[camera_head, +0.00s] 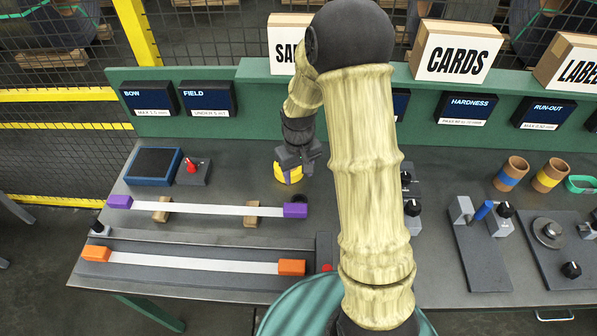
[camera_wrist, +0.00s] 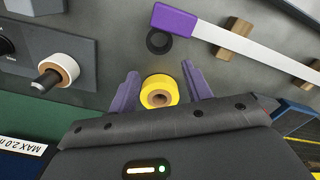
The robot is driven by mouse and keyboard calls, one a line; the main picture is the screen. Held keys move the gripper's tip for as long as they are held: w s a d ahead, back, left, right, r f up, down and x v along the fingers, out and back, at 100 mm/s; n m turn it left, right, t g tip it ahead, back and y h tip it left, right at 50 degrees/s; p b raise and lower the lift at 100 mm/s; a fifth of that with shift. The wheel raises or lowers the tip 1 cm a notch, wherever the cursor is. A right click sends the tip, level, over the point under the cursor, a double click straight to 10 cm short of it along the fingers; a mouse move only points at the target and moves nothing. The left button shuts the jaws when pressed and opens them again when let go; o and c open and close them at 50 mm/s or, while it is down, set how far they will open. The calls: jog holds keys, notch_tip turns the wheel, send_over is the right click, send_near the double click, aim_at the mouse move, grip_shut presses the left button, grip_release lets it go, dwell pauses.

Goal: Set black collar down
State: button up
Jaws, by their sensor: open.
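The black collar (camera_wrist: 158,41) lies flat on the steel bench next to the purple end block (camera_wrist: 174,20) of a white strip. In the head view the collar (camera_head: 300,198) is a small dark ring just in front of my gripper (camera_head: 291,167). In the wrist view my gripper (camera_wrist: 160,70) is open, its two purple fingers spread apart. A yellow ring with a tan core (camera_wrist: 159,90) is between the fingers, with gaps on both sides. The collar lies beyond the fingertips, apart from them.
A white strip with purple ends (camera_head: 215,209) rests on wooden blocks; one with orange ends (camera_head: 195,263) lies nearer. A blue-rimmed tray (camera_head: 153,166) and a red-knobbed box (camera_head: 193,170) stand left. Fixtures (camera_head: 480,240) stand right.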

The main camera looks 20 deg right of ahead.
jog(key=s+r+m+t, duration=0.2)
jog(key=s+r, duration=0.8)
jog(key=s, duration=0.4)
jog(key=shift+s+r+t, duration=0.2)
jog(key=shift+t, duration=0.1)
